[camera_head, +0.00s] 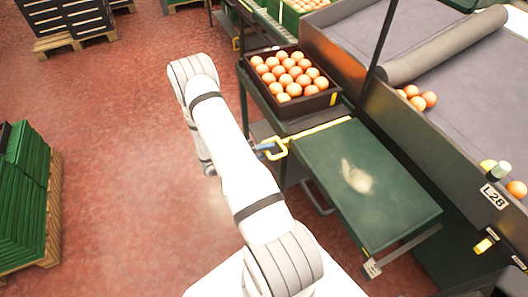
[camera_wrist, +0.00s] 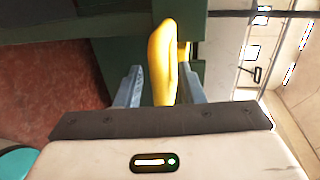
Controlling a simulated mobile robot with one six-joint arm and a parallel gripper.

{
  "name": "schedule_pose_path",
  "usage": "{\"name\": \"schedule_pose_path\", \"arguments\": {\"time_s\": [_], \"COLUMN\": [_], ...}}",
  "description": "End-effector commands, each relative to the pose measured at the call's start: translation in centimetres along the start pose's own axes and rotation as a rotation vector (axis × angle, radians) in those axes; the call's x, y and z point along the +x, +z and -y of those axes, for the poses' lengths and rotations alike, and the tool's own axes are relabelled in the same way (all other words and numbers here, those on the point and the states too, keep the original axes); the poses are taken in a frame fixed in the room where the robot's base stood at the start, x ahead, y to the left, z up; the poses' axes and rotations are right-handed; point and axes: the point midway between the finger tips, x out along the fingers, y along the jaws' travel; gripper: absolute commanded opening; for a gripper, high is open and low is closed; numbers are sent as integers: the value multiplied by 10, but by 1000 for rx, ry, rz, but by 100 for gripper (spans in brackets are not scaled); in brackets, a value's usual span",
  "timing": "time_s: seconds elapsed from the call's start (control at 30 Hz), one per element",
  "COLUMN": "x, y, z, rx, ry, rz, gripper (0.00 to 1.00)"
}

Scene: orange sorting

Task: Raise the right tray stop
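The tray stop shows as a yellow bar (camera_head: 320,132) across the green table's far edge, in front of the crate of oranges, with a yellow loop handle (camera_head: 283,147) at its left end. My gripper (camera_head: 263,151) is at this handle, its blue-grey fingers partly hidden by my white arm. In the wrist view the yellow handle (camera_wrist: 162,62) stands between the two fingers (camera_wrist: 158,88), closer to the right one. The fingers are apart, with a gap on the left; whether the right one touches is unclear.
A dark crate (camera_head: 318,104) full of oranges stands just behind the bar. The green table (camera_head: 400,208) is empty except for a pale worn patch. A grey belt (camera_head: 340,38) runs along the right. Green stacked trays (camera_head: 25,190) stand at left; red floor is free between.

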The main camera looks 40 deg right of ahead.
Motion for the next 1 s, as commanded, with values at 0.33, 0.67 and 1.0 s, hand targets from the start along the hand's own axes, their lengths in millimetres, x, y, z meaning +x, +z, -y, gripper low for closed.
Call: {"name": "schedule_pose_path", "arguments": {"time_s": [0.33,0.67,1.0], "x": [0,0,-4], "y": [0,0,0], "z": [0,0,22], "rx": [0,0,1], "ry": [0,1,-1], "rz": [-1,-2,-2], "gripper": [10,0,0]}}
